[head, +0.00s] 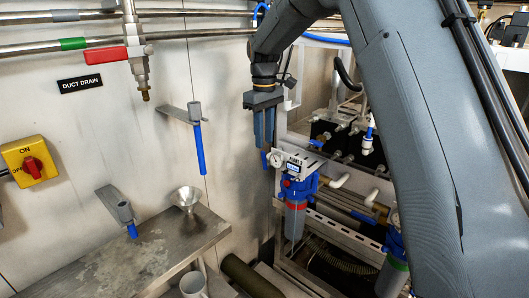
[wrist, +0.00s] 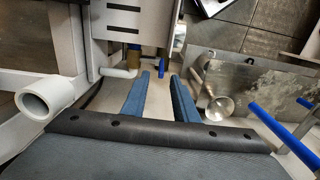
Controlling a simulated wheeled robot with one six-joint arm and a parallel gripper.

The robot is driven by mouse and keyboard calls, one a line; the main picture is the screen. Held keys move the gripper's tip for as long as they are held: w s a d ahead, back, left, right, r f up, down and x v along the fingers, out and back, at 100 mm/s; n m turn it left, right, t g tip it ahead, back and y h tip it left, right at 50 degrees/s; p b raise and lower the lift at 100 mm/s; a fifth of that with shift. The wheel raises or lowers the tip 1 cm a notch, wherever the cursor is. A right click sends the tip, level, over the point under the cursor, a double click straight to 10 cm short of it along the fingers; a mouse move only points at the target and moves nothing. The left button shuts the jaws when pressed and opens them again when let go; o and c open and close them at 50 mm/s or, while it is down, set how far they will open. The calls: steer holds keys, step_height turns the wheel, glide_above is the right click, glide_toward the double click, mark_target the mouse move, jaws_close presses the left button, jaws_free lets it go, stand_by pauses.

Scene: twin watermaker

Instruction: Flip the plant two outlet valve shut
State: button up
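My gripper (head: 264,145) points down beside the white rack frame in the head view. Another valve with a blue handle (head: 369,130) is on the rack at the right of the head view. No label readable here marks any of these as the plant two outlet valve, so I cannot tell which it is.
A blue filter housing with a gauge (head: 294,185) stands below right of my gripper. Blue-handled wall levers (head: 200,148) and a steel bench (head: 140,258) with a funnel (head: 186,197) are at left. A red-handled drain valve (head: 106,55) is above. A white pipe end (wrist: 45,98) is near.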

mark_target(264, 153)
steer(key=shift+f+p, duration=0.95)
steer(key=shift+f, duration=2.2)
jaws_close()
